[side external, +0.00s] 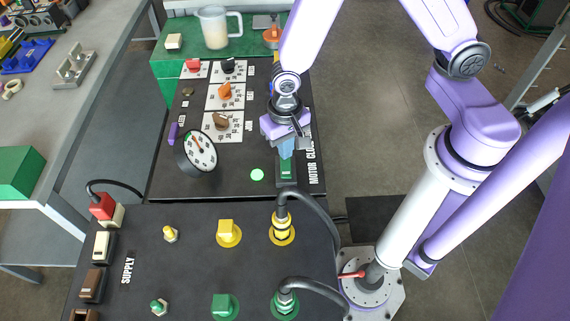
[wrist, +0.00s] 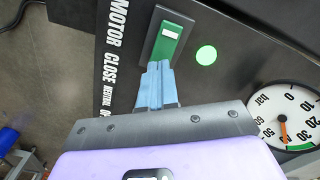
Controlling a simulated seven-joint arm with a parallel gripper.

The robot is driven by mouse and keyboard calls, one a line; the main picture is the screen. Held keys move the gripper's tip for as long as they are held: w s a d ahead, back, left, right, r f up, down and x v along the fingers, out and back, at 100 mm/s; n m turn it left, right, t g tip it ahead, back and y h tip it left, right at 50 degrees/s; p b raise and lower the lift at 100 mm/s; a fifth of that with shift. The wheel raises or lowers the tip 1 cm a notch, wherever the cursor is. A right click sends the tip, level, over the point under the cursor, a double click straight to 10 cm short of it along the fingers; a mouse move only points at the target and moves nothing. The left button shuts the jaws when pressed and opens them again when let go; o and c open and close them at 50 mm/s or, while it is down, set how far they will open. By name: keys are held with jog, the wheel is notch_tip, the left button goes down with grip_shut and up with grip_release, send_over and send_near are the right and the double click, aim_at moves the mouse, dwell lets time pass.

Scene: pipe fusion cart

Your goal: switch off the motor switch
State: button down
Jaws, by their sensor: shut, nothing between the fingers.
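The motor switch is a green rocker with a white mark in a dark frame. It shows in the wrist view (wrist: 168,42) beside the word MOTOR, and in the side external view (side external: 286,174) near the panel's front edge. A round green lamp (wrist: 206,55) beside it looks lit; it also shows in the side external view (side external: 257,175). My gripper (wrist: 158,65) is shut and empty, its blue fingers together. The fingertips overlap the near end of the switch in the wrist view; I cannot tell whether they touch it. In the side external view my gripper (side external: 286,156) points down just behind the switch's visible part.
A round pressure gauge (side external: 200,154) stands left of the switch. Several coloured knobs (side external: 225,91) sit farther back on the panel. In front, a lower panel carries yellow and green fittings with black hoses (side external: 315,212). A jug (side external: 215,28) stands on the green surface behind.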

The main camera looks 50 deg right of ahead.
jog(key=shift+f, duration=0.85)
dwell(0.5)
jog(key=shift+r, duration=3.45)
jog(key=shift+r, duration=0.1)
jog(key=shift+s+r, duration=0.15)
jog(key=s+d+r+n, duration=1.1)
jog(key=s+r+n, duration=0.2)
jog(key=s+n, duration=0.2)
jog(key=shift+s+r+n, duration=0.15)
jog(key=shift+s+n, duration=0.15)
jog(key=shift+s, duration=0.05)
